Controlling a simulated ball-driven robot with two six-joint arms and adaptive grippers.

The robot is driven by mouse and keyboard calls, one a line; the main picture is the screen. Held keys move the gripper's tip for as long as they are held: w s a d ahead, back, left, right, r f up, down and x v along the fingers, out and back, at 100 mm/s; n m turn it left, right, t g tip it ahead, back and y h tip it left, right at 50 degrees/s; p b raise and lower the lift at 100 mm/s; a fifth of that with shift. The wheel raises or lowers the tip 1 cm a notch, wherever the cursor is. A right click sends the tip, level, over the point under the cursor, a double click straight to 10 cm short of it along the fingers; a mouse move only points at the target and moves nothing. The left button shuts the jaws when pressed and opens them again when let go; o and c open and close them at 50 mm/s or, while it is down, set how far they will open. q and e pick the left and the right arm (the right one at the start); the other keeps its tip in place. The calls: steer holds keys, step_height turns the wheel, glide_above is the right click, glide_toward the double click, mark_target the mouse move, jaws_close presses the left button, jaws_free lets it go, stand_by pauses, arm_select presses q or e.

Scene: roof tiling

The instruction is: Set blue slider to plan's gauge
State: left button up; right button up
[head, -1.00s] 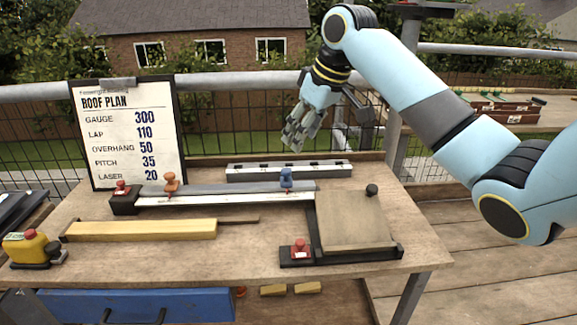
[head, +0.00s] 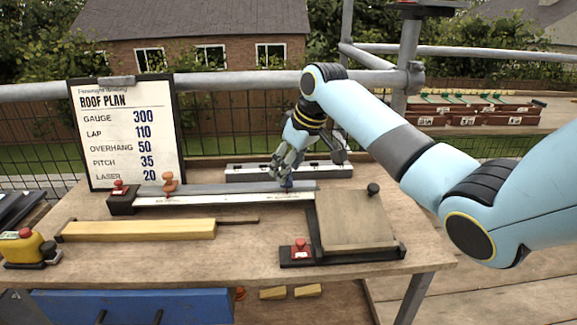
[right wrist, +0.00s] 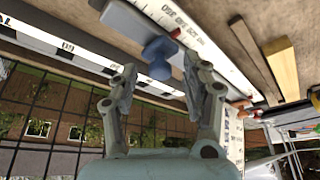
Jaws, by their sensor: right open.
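The roof plan board (head: 127,135) stands at the back left of the bench and reads gauge 300, lap 110, overhang 50, pitch 35, laser 20. A long metal rule (head: 225,197) lies across the bench with an orange slider (head: 168,184) near its left end. The blue slider (right wrist: 158,56) shows in the right wrist view on the rule, between the spread fingers. My right gripper (head: 280,178) is open at the slider, its fingertips on either side; I cannot tell whether they touch it. In the head view the gripper mostly hides the slider. My left gripper is out of view.
A wooden board (head: 355,222) in a black frame with a red knob (head: 300,249) sits at right.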

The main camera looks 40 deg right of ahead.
mark_target(269, 186)
jaws_close()
steer(key=w+a, duration=0.1)
steer(key=a, duration=0.1)
steer(key=w+a+p, duration=0.1)
steer(key=shift+w+a+r, duration=0.1)
steer(key=shift+w+a, duration=0.05)
steer(key=shift+a, duration=0.25)
jaws_free()
steer(key=shift+w+a, duration=0.1)
